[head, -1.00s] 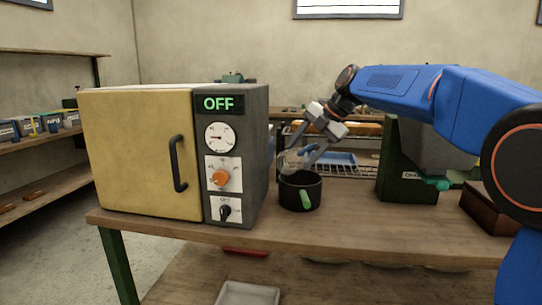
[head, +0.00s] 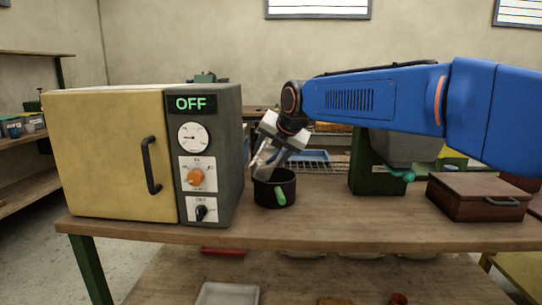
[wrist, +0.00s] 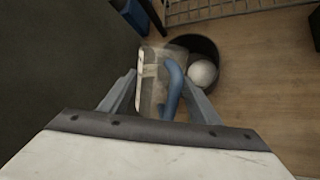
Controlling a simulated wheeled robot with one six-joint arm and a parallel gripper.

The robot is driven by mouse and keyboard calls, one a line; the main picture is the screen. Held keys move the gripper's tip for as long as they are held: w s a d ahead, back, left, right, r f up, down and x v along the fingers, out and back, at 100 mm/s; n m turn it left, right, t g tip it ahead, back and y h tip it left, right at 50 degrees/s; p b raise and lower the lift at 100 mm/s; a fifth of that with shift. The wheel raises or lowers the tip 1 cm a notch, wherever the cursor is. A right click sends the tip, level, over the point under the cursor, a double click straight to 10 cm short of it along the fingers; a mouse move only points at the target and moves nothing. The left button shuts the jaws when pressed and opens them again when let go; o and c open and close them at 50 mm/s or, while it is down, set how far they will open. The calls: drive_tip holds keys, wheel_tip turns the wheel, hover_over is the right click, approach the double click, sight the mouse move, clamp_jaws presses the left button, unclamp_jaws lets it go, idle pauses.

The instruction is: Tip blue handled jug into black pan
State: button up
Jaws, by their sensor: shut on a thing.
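The jug (head: 262,161) is clear with a blue handle (wrist: 173,88). My gripper (wrist: 160,92) is shut on the jug at its handle, with one finger on each side. The jug is tilted, with its lower end at the left rim of the black pan (head: 275,193). In the wrist view, a pale round thing (wrist: 202,73) shows in the pan beside the jug. Whether anything is left in the jug is unclear.
A yellow oven (head: 110,155) with a grey control panel reading OFF stands close left of the pan. A wire rack (head: 325,167) is behind. A green machine (head: 375,170) and a brown box (head: 478,198) stand right. The bench front (head: 350,225) is clear.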

drive_tip(key=shift+s+a+r+n+t, duration=0.2)
drive_tip(key=shift+s+n+t, duration=0.15)
drive_tip(key=shift+t, duration=0.35)
drive_tip(key=shift+d+n+t+h, duration=0.1)
drive_tip(key=shift+n+t+h, duration=0.3)
drive_tip(key=shift+t, duration=0.5)
drive_tip(key=shift+r+n+t, duration=0.1)
drive_tip(key=shift+n+t, duration=0.35)
drive_tip(key=shift+t, duration=0.65)
drive_tip(key=shift+w+n+t+h, duration=0.25)
drive_tip(key=shift+n+t+h, duration=0.05)
drive_tip(key=shift+t, duration=0.4)
drive_tip(key=shift+w+d+r+t, duration=0.1)
drive_tip(key=shift+w+d+t, duration=0.05)
drive_tip(key=shift+t, duration=0.25)
drive_tip(key=shift+n, duration=0.3)
drive_tip(key=shift+w+d+r+n+t, duration=0.1)
drive_tip(key=shift+w+n+t, duration=0.15)
drive_tip(key=shift+t, duration=0.25)
drive_tip(key=shift+w+d+n+t, duration=0.1)
drive_tip(key=shift+w+n+t, duration=0.05)
drive_tip(key=shift+n+t, duration=0.3)
